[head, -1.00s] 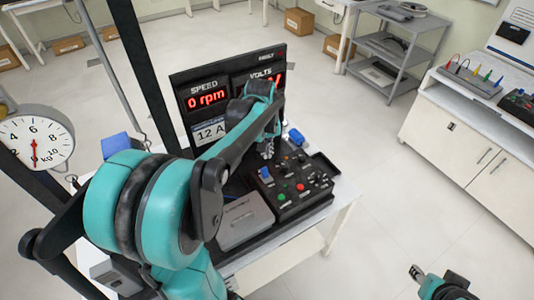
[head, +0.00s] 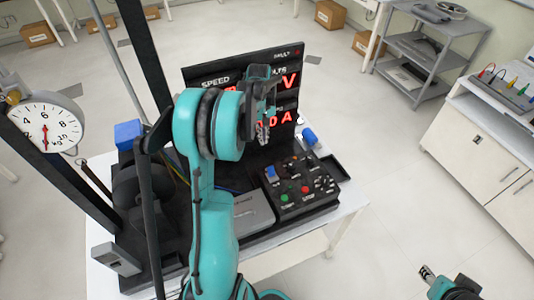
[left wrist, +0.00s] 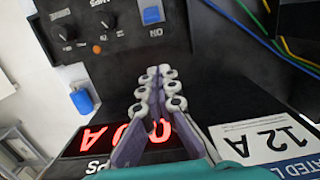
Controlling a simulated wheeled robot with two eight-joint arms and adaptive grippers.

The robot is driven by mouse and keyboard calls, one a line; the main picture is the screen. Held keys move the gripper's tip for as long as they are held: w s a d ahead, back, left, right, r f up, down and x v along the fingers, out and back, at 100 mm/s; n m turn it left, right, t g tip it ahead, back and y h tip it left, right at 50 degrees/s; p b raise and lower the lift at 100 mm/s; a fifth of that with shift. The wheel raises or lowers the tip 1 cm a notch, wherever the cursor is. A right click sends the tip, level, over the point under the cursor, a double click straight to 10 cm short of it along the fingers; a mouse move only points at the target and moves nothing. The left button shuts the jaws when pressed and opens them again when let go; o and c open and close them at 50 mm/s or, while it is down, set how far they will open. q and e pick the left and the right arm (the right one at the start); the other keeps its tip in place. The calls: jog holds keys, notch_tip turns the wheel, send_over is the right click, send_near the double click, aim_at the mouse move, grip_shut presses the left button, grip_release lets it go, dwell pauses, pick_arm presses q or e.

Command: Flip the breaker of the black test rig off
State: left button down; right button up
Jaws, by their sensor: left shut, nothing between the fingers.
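The black test rig (head: 190,80) stands on a white table. Its control panel (head: 325,203) carries a blue rocker switch (head: 270,173), with green and red buttons and knobs beside it. In the left wrist view the blue rocker (left wrist: 151,12) sits near the top edge, with upside-down ON lettering beside it; I cannot tell its tilt. My left gripper (head: 263,132) is shut and empty, in front of the red displays and above the panel, apart from the rocker. Its fingertips (left wrist: 160,75) point towards the panel. My right gripper (head: 426,272) is at the lower right, far from the rig.
A hanging dial scale (head: 42,125) and dark posts stand at the left. A grey shelf cart (head: 415,55) and a white cabinet (head: 475,150) are further right, across clear floor.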

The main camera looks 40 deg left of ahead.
aim_at(271, 171)
pick_arm(q)
jog(key=d+f+b, duration=0.1)
jog(key=f, duration=0.1)
jog(key=s+d+f+b, duration=0.1)
jog(key=f, duration=0.2)
jog(key=d+f+b, duration=0.1)
jog(key=f, duration=0.2)
jog(key=shift+s+d+f, duration=0.1)
jog(key=shift+s+d, duration=0.1)
jog(key=shift+s, duration=0.2)
jog(key=shift+s+d, duration=0.1)
jog(key=shift+d, duration=0.15)
